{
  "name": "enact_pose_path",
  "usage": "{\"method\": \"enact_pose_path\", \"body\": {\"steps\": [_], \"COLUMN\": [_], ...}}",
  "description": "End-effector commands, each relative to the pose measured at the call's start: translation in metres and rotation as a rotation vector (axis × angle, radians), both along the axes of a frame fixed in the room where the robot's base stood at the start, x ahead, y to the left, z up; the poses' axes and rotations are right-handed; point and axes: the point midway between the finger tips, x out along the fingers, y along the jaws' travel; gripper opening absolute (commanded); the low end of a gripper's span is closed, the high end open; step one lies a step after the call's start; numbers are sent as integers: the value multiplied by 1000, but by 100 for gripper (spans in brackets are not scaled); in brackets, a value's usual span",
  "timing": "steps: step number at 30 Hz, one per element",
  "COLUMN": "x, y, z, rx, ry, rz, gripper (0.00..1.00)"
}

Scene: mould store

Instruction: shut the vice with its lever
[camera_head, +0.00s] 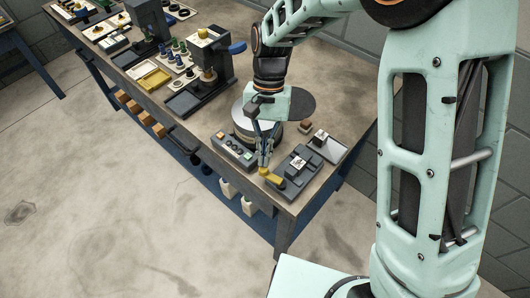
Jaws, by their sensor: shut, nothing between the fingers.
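The vice (299,172) is a dark grey device near the front right end of the bench, with lighter grey parts on top. Its lever (273,179) looks yellow and sticks out at the vice's left front side. My gripper (264,162) points down, with its fingertips shut and empty, right at the lever's left end. I cannot tell whether the fingertips touch the lever. Whether the vice jaws are open or shut is too small to tell.
A grey box with buttons (234,152) stands just left of my gripper. A grey tray (331,149) with a small block lies right of the vice. A press (207,63) and a yellow tray (153,79) stand further left on the bench.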

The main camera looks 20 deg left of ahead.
Motion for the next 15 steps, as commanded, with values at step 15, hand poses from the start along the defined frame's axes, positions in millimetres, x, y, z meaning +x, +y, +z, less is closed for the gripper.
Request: {"method": "enact_pose_path", "body": {"steps": [15], "x": [-5], "y": [2], "z": [-1], "rx": [-1], "ry": [3], "rz": [66], "gripper": [0]}}
